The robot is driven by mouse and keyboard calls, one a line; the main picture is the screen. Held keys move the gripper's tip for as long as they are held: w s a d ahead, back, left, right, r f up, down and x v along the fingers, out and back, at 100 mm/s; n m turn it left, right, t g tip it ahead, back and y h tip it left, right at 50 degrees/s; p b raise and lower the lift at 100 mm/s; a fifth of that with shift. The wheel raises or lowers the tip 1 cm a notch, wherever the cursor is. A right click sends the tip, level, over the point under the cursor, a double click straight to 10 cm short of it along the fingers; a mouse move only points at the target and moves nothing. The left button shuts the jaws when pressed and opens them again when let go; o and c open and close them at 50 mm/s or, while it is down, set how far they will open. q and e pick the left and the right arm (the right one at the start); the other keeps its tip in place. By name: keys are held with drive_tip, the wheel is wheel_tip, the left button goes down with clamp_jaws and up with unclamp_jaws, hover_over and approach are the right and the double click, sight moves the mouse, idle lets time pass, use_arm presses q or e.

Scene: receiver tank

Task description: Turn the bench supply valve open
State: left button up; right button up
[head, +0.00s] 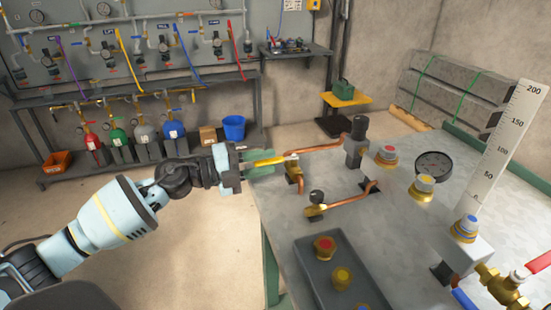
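A brass valve (293,170) with a long yellow lever (268,161) stands at the left edge of the grey bench (330,218), on copper pipe. It looks like the bench supply valve, though I see no label. The lever points left, out past the bench edge, roughly in line with the copper pipe behind the valve. My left gripper (262,162) reaches in from the left, with its greenish fingers on either side of the lever. Whether they touch it is too small to tell. My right gripper is not in view.
On the bench stand a small brass fitting with a black knob (316,198), a dark gauge (435,165), several capped brass fittings, a grey tray (350,285) and a white scale (510,140). A red-and-blue-handled valve (505,285) is at lower right. Floor left of the bench is clear.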

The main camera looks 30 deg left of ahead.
sight(284, 159)
use_arm(q)
drive_tip(key=shift+x, duration=1.55)
clamp_jaws()
